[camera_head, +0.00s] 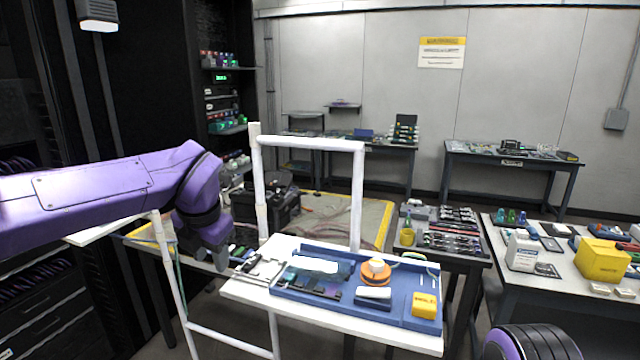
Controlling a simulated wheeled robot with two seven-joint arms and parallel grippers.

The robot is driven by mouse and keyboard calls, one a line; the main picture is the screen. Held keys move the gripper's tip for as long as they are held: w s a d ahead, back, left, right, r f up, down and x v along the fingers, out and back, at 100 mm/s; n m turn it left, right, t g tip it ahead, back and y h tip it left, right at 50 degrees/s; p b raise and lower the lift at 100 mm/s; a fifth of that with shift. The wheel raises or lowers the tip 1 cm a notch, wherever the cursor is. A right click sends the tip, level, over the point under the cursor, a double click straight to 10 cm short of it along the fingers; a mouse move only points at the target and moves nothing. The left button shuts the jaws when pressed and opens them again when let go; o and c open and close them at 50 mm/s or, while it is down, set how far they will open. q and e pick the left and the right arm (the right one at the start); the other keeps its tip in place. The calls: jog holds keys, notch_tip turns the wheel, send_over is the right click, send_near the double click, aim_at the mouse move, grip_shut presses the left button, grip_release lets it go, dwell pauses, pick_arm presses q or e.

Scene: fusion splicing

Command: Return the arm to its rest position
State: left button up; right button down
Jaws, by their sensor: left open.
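My left arm (95,192), purple with dark joints, reaches in from the left and bends down at the wrist. My left gripper (222,264) points down just beside the left end of the white work table (390,338). It is open, and I see nothing between its fingers. The fingertips are small and dark here, so whether they touch the table's edge I cannot tell. My right gripper is out of view.
A blue tray (390,322) on the white table holds an orange-and-white spool (376,270) and a yellow box (424,305). A white frame post (358,195) rises behind it. A side table with a yellow case (603,260) stands at right.

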pick_arm(q)
jog(key=a+f+m+t+y, duration=0.3)
jog(key=a+f+m+y, duration=0.25)
jog(key=f, duration=0.65)
jog(key=s+a+f+m+t+b, duration=0.1)
jog(key=s+f+m, duration=0.3)
jog(key=f, duration=0.6)
jog(key=s+a+f+m+t+b, duration=0.1)
jog(key=s+f+m, duration=0.1)
jog(key=f+m, duration=0.55)
jog(key=s+f+m+g+h, duration=0.1)
jog(key=s+f+m, duration=0.1)
jog(key=s+f, duration=0.4)
jog(key=s+a+f+m+g+h, duration=0.1)
jog(key=s+f, duration=0.6)
jog(key=s, duration=0.7)
jog(key=s+a+f+m+g+h+b, duration=0.1)
jog(key=s+f+m+g, duration=0.2)
jog(key=s, duration=0.7)
notch_tip(320, 180, down, 4)
jog(key=shift+s+a+r+m, duration=0.15)
jog(key=shift+s+m, duration=0.15)
jog(key=shift+m, duration=0.7)
